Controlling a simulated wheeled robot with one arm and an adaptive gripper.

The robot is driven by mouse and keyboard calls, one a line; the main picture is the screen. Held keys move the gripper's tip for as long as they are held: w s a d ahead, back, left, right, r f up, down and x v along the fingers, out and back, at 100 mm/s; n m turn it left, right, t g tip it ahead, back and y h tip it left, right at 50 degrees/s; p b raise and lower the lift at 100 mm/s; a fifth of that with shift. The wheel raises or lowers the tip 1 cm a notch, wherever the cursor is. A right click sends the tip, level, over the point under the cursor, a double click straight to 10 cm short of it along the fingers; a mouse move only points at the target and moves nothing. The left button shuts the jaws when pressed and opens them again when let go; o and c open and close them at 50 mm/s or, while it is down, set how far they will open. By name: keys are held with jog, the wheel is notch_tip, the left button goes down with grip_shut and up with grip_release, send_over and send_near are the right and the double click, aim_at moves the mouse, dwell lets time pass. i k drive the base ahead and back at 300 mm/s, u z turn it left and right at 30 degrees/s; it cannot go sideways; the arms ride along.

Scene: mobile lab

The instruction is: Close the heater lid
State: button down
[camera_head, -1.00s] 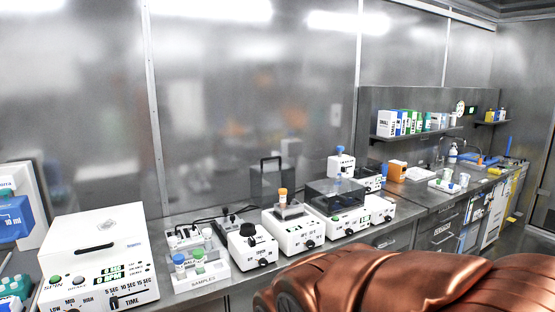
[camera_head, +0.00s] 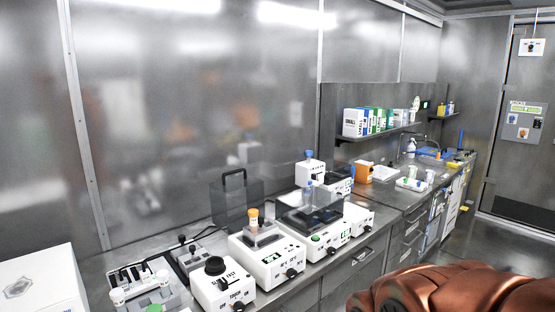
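A white benchtop unit (camera_head: 270,262) with a small display and a knob stands on the counter. It appears to be the heater. An orange-capped tube (camera_head: 253,218) stands upright in the block on its top. A dark see-through lid (camera_head: 230,203) with a black handle on its upper edge stands raised behind this unit, so it looks open. My gripper is not in view. Only copper-coloured parts of my arm show at the lower right, in front of the counter and apart from the heater.
A similar white unit (camera_head: 330,240) with a dark clear cover stands just right. A white knobbed device (camera_head: 222,287) and a sample rack (camera_head: 152,299) stand left. A shelf with boxes (camera_head: 368,121) hangs farther right. Open floor (camera_head: 455,235) lies before a door (camera_head: 520,125).

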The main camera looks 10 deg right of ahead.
aim_at(234, 223)
jog(key=z, duration=0.2)
jog(key=i, duration=0.7)
jog(key=u, duration=0.75)
jog(key=i, duration=0.8)
jog(key=u, duration=0.95)
